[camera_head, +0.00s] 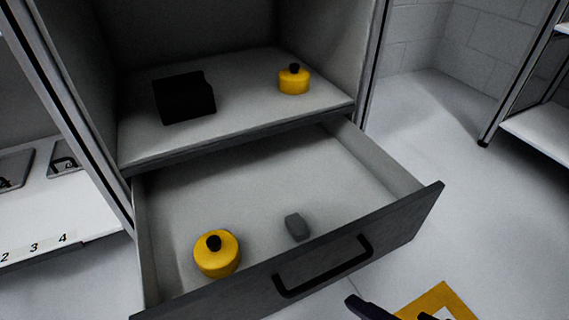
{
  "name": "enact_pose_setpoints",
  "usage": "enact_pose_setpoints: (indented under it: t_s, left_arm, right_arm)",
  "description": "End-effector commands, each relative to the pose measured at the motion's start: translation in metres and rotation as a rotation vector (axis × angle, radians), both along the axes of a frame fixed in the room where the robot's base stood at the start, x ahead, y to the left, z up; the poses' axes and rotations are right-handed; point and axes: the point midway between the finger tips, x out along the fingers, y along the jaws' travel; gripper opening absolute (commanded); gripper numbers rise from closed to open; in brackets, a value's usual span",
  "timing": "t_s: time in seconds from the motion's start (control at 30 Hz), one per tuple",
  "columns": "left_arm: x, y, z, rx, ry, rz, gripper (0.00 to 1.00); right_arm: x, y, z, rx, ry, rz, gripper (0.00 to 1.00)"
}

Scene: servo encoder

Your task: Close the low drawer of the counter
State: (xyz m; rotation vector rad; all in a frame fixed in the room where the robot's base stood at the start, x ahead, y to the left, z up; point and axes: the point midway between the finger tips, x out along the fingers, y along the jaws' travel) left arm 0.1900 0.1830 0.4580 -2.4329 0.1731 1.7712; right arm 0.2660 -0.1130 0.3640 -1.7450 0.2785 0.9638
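The low drawer (278,180) of the counter is pulled far out toward me. Its dark front panel (410,222) carries a black bar handle (323,266). Inside the drawer lie a yellow round container with a black knob (217,255) and a small grey block (297,227). A dark tip, which looks like part of my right gripper (368,308), shows at the bottom edge, just below and right of the handle, apart from it in the picture. Most of that gripper is cut off, so its opening cannot be seen. My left gripper is not in view.
The counter shelf (235,125) above the drawer holds a black box (184,97) and another yellow container (294,79). A numbered white shelf (75,212) stands at left, a rack (541,128) at right. Floor right of the drawer is clear, with a yellow marking (440,297).

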Motion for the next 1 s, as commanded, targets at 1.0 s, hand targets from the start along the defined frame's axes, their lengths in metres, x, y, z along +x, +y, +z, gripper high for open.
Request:
enact_pose_setpoints:
  t_s: [1.0]
  left_arm:
    - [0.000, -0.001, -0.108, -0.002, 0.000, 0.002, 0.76]
  right_arm:
    - [0.107, 0.038, -0.076, 0.115, -0.014, -0.138, 0.00]
